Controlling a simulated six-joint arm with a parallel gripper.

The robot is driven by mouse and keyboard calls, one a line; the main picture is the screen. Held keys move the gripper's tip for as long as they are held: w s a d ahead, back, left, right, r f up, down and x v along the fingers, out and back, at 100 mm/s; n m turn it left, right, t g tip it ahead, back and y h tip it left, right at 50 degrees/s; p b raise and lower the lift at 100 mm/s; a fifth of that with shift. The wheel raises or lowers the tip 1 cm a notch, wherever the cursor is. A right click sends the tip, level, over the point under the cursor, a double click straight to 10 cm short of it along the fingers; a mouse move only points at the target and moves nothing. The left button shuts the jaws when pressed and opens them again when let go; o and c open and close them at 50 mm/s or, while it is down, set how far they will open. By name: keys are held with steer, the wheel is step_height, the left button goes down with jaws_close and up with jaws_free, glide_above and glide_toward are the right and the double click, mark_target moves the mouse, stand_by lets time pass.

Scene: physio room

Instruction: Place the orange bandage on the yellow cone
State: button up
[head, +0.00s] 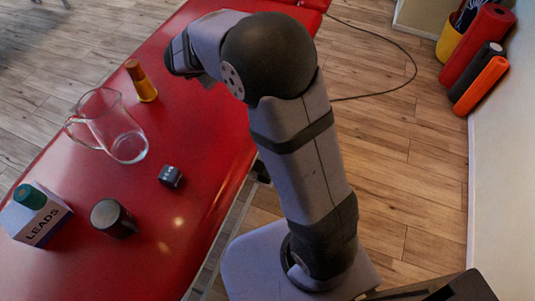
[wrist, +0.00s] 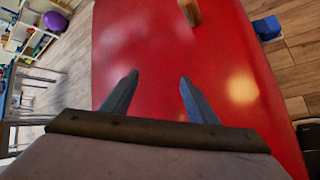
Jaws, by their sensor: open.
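The yellow cone (head: 147,92) stands on the red treatment table, near its far left edge in the head view. The orange bandage (head: 133,68), a brownish-orange roll, sits on top of the cone. In the wrist view an orange-brown piece (wrist: 190,11) shows at the top edge, cut off by the frame; I cannot tell cone from bandage there. My gripper (wrist: 159,78) is open, with nothing between its fingers, above bare red table. In the head view my gripper's end is at the right of the cone, apart from it, with its fingers largely hidden.
The red table (head: 205,150) also holds a glass jug (head: 112,125), a small dark block (head: 170,176), a dark mug (head: 112,218) and a LEADS box (head: 38,222) with a teal roll (head: 30,196) on it. The table around my gripper is clear.

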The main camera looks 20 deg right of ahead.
steer(key=s+d+f+m+g, duration=0.3)
steer(key=s+d+m, duration=0.4)
steer(key=s, duration=0.4)
steer(key=s+a+f+m+g+y, duration=0.1)
steer(key=s+f+m+g, duration=0.1)
steer(key=s+m, duration=0.5)
steer(key=s+a+f+m+g+y, duration=0.2)
steer(key=s+m, duration=0.5)
steer(key=s, duration=0.8)
steer(key=shift+s+f+g, duration=0.3)
steer(key=shift+f+g, duration=0.5)
steer(key=shift+f, duration=0.05)
step_height(320, 180, up, 14)
steer(key=p, duration=1.4)
